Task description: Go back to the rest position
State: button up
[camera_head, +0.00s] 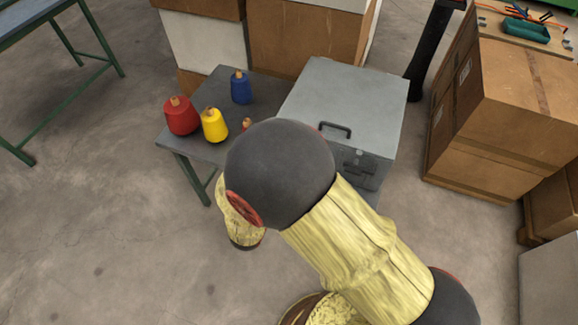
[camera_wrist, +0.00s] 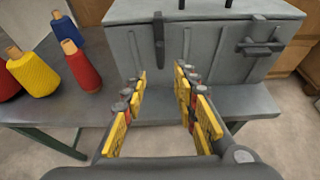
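My gripper (camera_wrist: 160,78) is open in the wrist view, its yellow-padded fingers apart with nothing between them. It points at the front of a grey metal box (camera_head: 345,98), which also shows in the wrist view (camera_wrist: 205,50). The box's lid looks shut. My arm's dark joint and yellow links cover the gripper in the head view.
The grey table (camera_head: 265,90) bears the box, a red spool (camera_head: 181,116), a yellow spool (camera_head: 214,125), a blue spool (camera_head: 241,88) and another red spool (camera_wrist: 80,66), mostly hidden in the head view. Cardboard boxes (camera_head: 510,105) stand right.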

jog(key=shift+s+r, duration=0.1)
jog(key=shift+s, duration=0.25)
dwell(0.3)
jog(key=s+d+r+m+g+h, duration=0.1)
jog(key=s+d+r+m+g, duration=0.2)
jog(key=s+d+m+g, duration=0.35)
jog(key=s+d+r+m+g+h, duration=0.2)
jog(key=s+d+r+m+g, duration=0.15)
jog(key=s+d+m, duration=0.65)
jog(key=s+d+r+m+t+y, duration=0.1)
jog(key=d+r+m+y, duration=0.2)
jog(key=r+m, duration=0.5)
jog(key=s+d+r+m+t+y, duration=0.1)
jog(key=d+r+m+y, duration=0.3)
jog(key=r+m, duration=0.3)
notch_tip(320, 180, up, 5)
jog(key=shift+s+r+m+t, duration=0.15)
jog(key=shift+s+m+t, duration=0.05)
jog(key=shift+m+t, duration=0.2)
